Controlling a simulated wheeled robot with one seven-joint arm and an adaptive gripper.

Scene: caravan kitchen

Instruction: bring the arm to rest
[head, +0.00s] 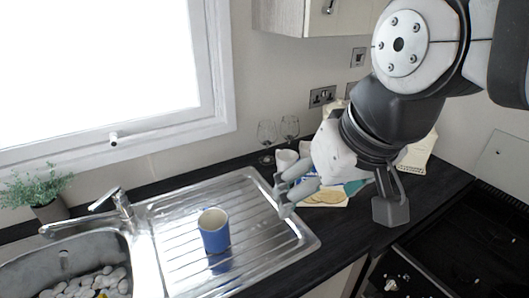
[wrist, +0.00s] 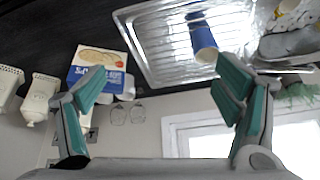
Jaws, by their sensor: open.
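My gripper (head: 284,194) is at the right end of the ribbed metal drainer (head: 180,240), above the counter, with my arm reaching in from the upper right. In the wrist view its two teal-padded fingers (wrist: 165,78) are spread wide with nothing between them. A blue cup (head: 214,238) with a pale inside stands upright on the drainer, to the left of my gripper and apart from it. The cup also shows in the wrist view (wrist: 204,46), near the right finger but not held.
The sink (head: 80,255) with pale stones and a potted plant (head: 45,200) are at left. A black hob (head: 450,250) is at right. Cabinets (head: 290,15) hang above.

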